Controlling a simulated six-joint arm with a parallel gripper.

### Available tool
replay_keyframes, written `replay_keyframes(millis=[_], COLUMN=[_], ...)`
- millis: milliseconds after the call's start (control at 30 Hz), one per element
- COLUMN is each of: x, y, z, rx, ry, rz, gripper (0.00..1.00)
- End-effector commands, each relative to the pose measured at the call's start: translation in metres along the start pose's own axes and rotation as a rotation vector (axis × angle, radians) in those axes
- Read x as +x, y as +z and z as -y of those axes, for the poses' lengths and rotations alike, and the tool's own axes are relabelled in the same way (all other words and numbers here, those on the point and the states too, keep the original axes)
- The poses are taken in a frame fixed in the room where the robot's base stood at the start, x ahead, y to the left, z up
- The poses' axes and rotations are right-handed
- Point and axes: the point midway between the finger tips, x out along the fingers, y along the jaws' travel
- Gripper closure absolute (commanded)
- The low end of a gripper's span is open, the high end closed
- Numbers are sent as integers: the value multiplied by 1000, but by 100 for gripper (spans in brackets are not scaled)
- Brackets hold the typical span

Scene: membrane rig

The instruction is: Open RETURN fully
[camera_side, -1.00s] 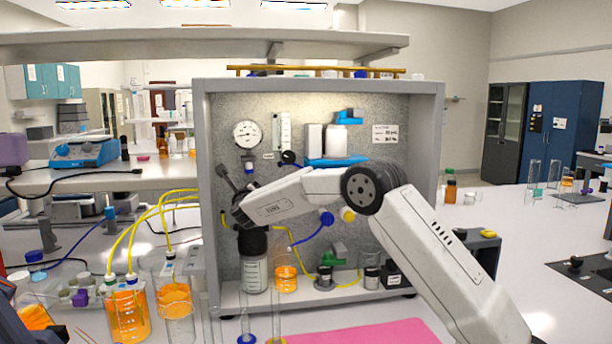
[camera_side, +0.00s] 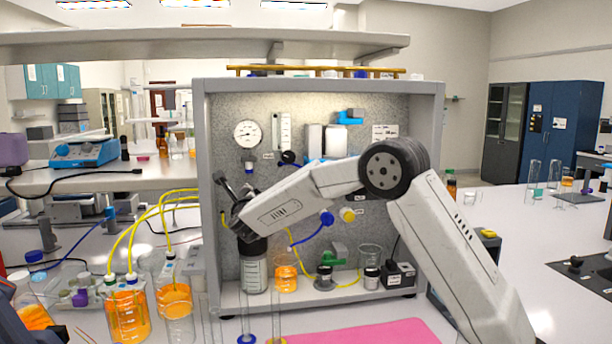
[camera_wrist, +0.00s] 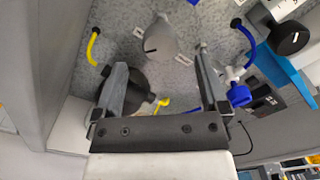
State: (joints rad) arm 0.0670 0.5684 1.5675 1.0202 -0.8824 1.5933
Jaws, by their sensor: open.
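My gripper (camera_wrist: 160,62) is open and empty, its two fingers reaching toward the speckled back panel of the rig. Between and beyond the fingertips in the wrist view is a grey rounded part (camera_wrist: 157,38) with a dark line on its face. A blue-handled valve (camera_wrist: 239,95) with a blue tube is right of the right finger; it also shows in the side view (camera_side: 327,218). A black knob (camera_wrist: 293,37) is at far right, and a black round part (camera_wrist: 125,92) is partly behind the left finger. No RETURN label is readable, so I cannot tell which part it names.
The grey rig frame (camera_side: 202,200) stands close left of my gripper. A gauge (camera_side: 247,134), a green-handled valve (camera_side: 334,256), a bottle (camera_side: 254,274) and an orange-filled beaker (camera_side: 286,279) are nearby. Yellow tubes run left to orange-filled vessels (camera_side: 128,316). A pink mat (camera_side: 365,335) lies in front.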

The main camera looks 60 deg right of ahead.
Motion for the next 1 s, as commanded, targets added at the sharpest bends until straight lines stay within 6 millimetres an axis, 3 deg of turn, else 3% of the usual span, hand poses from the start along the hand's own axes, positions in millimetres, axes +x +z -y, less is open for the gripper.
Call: replay_keyframes(millis=[433,1000], x=[0,1], y=[0,-4], z=[0,-1], rx=[62,593], ry=[0,0], rz=[0,-1], gripper=[6,6])
